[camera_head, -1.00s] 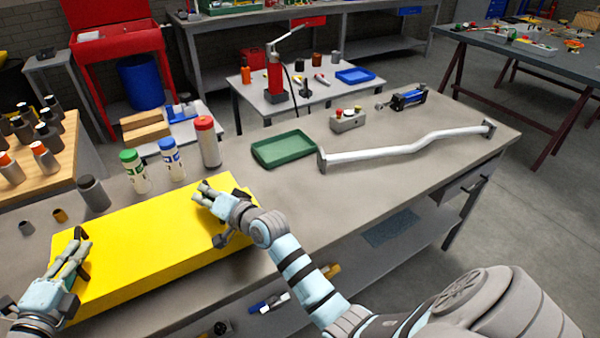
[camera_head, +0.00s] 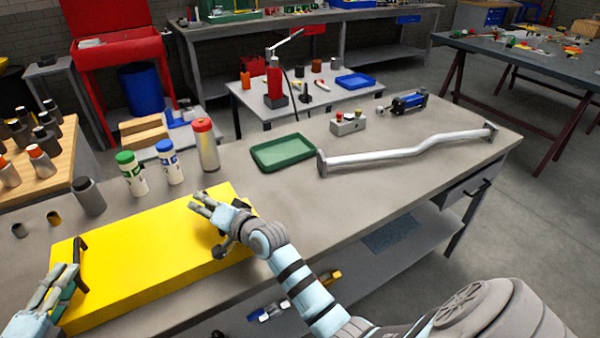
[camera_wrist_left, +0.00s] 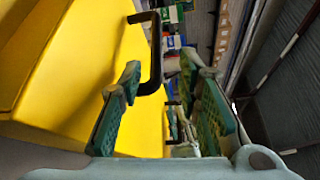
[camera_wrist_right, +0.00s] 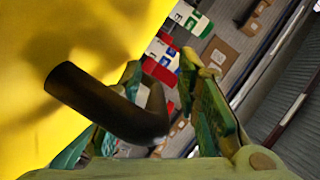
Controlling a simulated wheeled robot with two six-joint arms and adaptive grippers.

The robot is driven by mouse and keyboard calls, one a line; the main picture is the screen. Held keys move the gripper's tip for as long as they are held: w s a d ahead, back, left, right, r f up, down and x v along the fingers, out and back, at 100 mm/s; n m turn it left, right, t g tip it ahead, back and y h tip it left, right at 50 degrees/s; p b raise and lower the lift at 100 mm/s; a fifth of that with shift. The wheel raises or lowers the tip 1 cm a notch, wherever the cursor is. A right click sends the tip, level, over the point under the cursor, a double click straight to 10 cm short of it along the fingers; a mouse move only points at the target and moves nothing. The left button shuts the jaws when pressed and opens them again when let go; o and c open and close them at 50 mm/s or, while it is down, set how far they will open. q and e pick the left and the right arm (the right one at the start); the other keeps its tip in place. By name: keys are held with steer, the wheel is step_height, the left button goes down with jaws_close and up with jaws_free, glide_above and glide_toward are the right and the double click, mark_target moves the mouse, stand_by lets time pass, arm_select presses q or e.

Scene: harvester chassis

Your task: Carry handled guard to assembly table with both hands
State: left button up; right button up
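The handled guard (camera_head: 150,245) is a long yellow box lying on the near left part of the grey assembly table (camera_head: 390,195). A black handle (camera_head: 79,265) stands at its left end. My left gripper (camera_head: 58,280) is open beside that handle; in the left wrist view the handle (camera_wrist_left: 152,60) lies ahead of the spread fingers. My right gripper (camera_head: 205,203) is open at the guard's right end. In the right wrist view the right handle (camera_wrist_right: 105,105) reaches across one finger into the gap between the fingers. Contact cannot be told.
Behind the guard stand several bottles, including a red-capped one (camera_head: 206,145), and a dark grey cylinder (camera_head: 88,196). A green tray (camera_head: 283,152) and a bent silver bar (camera_head: 405,150) lie to the right. The table is clear around the tray and bar's near side.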

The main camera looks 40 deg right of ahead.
steer(key=shift+s+a+r, duration=0.1)
steer(key=shift+s, duration=0.4)
steer(key=v, duration=1.1)
steer(key=shift+s+r, duration=0.15)
steer(key=shift+s, duration=0.05)
arm_select(q)
steer(key=v, duration=0.8)
arm_select(e)
steer(key=shift+w, duration=0.1)
arm_select(q)
steer(key=shift+s, duration=0.15)
